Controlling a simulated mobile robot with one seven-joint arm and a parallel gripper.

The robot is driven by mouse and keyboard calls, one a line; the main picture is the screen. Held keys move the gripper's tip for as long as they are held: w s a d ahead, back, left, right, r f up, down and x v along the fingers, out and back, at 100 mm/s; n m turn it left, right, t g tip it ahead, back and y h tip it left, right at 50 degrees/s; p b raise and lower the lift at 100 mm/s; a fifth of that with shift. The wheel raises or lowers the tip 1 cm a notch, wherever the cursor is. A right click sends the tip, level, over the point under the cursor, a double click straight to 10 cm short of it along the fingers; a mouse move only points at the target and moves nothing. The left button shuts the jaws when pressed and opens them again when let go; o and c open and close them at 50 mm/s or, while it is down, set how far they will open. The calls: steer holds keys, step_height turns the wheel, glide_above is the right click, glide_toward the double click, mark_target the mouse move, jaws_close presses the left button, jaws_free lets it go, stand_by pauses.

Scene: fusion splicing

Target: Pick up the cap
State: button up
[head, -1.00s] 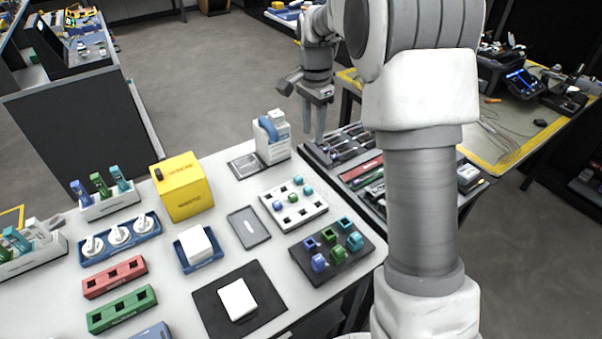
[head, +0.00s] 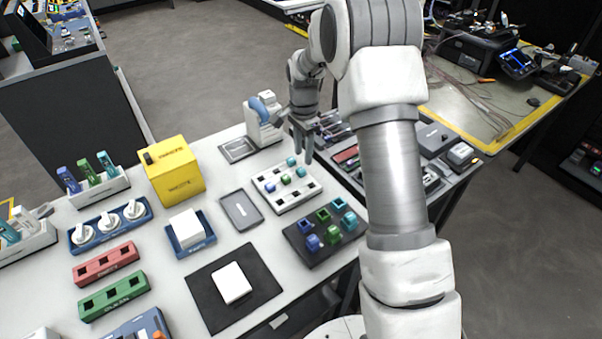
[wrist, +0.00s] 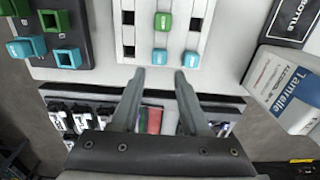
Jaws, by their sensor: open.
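I cannot tell for sure which piece is the cap. A white rack (head: 293,202) holds several small coloured pieces between dark square holes. In the wrist view it shows a green piece (wrist: 163,21) and two teal pieces, one on the left (wrist: 160,57) and one on the right (wrist: 191,59). My gripper (wrist: 159,75) is open and empty, its fingertips near the rack's edge, close to the two teal pieces. In the head view my gripper (head: 303,153) hangs over the far right edge of the rack.
A dark tray (head: 305,258) of hollow coloured cubes lies beside the rack. A yellow box (head: 175,172) and a grey tray (head: 241,210) lie farther left. A tool tray lies beyond the rack.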

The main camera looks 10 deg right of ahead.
mark_target(302, 168)
steer(key=f, duration=0.5)
steer(key=shift+s+a+f+b, duration=0.1)
steer(key=shift+s+a+b, duration=0.1)
steer(key=shift+b, duration=0.15)
steer(key=shift+c, duration=0.3)
jaws_close()
